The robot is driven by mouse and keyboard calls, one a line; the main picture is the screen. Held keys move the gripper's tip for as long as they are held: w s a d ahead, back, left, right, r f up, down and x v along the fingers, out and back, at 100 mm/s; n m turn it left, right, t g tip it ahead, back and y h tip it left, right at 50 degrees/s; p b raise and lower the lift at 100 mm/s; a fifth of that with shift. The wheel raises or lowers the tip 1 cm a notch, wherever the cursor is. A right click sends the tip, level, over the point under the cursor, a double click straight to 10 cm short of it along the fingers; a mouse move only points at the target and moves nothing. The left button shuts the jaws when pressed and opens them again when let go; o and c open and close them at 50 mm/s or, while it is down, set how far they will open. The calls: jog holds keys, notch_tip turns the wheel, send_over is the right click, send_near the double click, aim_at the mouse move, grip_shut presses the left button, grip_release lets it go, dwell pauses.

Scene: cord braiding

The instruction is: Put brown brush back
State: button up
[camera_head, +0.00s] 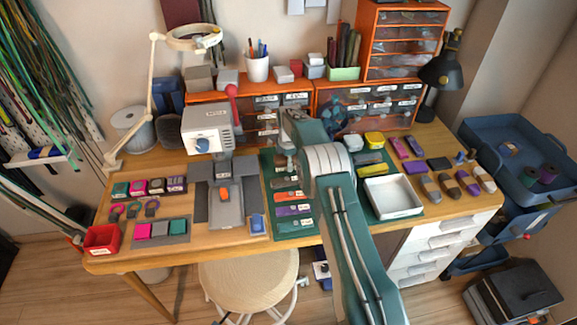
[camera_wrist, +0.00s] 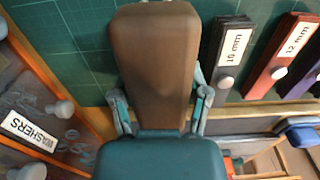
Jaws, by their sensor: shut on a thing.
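The brown brush (camera_wrist: 155,60) fills the middle of the wrist view, held between the two fingers of my gripper (camera_wrist: 160,104). Its brown back faces the camera, and its far side is hidden. It appears over the green mat (camera_wrist: 70,35); I cannot tell whether it touches the mat. In the head view my gripper (camera_head: 286,160) is over the left part of the mat, in front of the orange drawers, and the brush is mostly hidden there. Several similar brushes (camera_head: 449,185) lie in a row at the right front of the table.
Labelled bars, 10 mm (camera_wrist: 230,55) and 12 mm (camera_wrist: 280,55), lie beside the brush. An orange drawer unit marked WASHERS (camera_wrist: 28,130) is close by. A white tray (camera_head: 393,211) sits on the mat's right. A grey machine (camera_head: 207,130) stands left of my gripper.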

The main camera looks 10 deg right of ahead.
jog(key=shift+f, duration=0.8)
jog(key=shift+f, duration=0.15)
jog(key=o, duration=1.2)
